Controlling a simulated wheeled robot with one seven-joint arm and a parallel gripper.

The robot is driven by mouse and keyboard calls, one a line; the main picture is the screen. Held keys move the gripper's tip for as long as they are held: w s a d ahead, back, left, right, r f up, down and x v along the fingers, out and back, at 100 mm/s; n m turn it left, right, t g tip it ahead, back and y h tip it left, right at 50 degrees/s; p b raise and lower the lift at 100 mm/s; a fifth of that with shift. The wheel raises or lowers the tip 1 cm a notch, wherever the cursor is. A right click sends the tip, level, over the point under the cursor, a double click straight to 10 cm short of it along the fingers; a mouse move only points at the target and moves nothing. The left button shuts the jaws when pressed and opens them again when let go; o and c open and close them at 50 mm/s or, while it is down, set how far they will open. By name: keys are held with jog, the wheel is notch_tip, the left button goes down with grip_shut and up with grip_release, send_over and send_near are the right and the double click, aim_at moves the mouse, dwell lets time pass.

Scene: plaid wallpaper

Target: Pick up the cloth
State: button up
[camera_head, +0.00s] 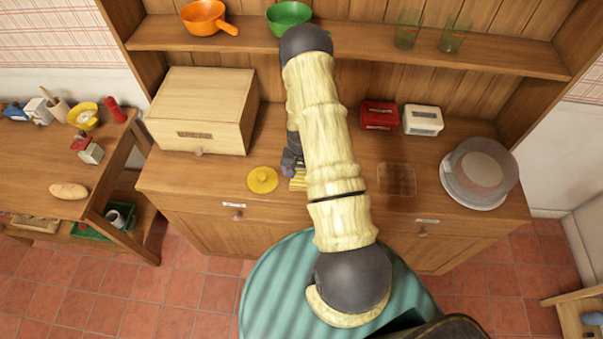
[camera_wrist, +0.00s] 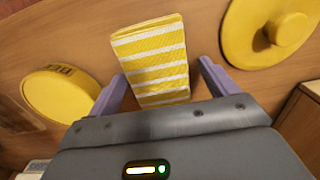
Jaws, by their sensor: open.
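The cloth (camera_wrist: 152,60) is yellow with white stripes and lies on the wooden counter. In the wrist view it lies between and ahead of the two purple fingers of my gripper (camera_wrist: 160,85), which are apart and empty. In the head view only a small striped part of the cloth (camera_head: 298,180) shows, as my arm covers the rest. My gripper (camera_head: 291,165) is mostly hidden behind my arm there, right by the cloth.
A yellow lid with a knob (camera_head: 262,180) lies left of the cloth. A round yellow item (camera_wrist: 62,93) lies on its other side. A wooden bread box (camera_head: 205,105), red tin (camera_head: 379,115), white tin (camera_head: 423,120) and domed cake stand (camera_head: 480,172) stand on the counter.

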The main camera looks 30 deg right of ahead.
aim_at(301, 172)
jog(key=c, duration=1.1)
jog(key=shift+r, duration=0.2)
jog(key=shift+c, duration=0.2)
notch_tip(301, 172, up, 10)
jog(key=b, duration=0.3)
jog(key=shift+f, duration=0.15)
jog(key=o, duration=0.3)
jog(key=shift+c, duration=0.7)
